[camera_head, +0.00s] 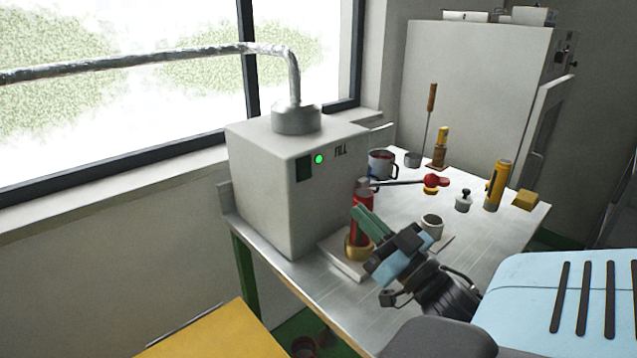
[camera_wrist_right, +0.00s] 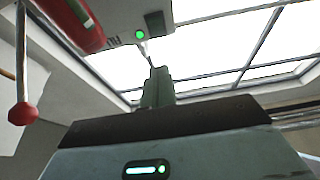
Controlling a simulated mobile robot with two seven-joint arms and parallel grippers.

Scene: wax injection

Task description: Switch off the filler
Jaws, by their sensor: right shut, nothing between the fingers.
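The filler (camera_head: 300,190) is a white box marked FILL at the back left of the metal table, with a pipe rising from its top. Its front has a dark rocker switch (camera_head: 304,168) beside a lit green lamp (camera_head: 319,159). The lamp (camera_wrist_right: 140,34) and the dark switch (camera_wrist_right: 154,22) also show in the right wrist view. My right gripper (camera_head: 362,216) is in front of the filler, below and right of the switch and apart from it. Its fingers (camera_wrist_right: 157,82) are shut and empty, pointing toward the filler. My left gripper is out of view.
A red cylinder (camera_head: 362,199) on a brass base stands close by the fingers. A lever with a red knob (camera_head: 437,181) reaches out to the right. A mug (camera_head: 382,163), a small pot (camera_head: 432,226) and a yellow tool (camera_head: 497,186) stand on the table (camera_head: 335,289).

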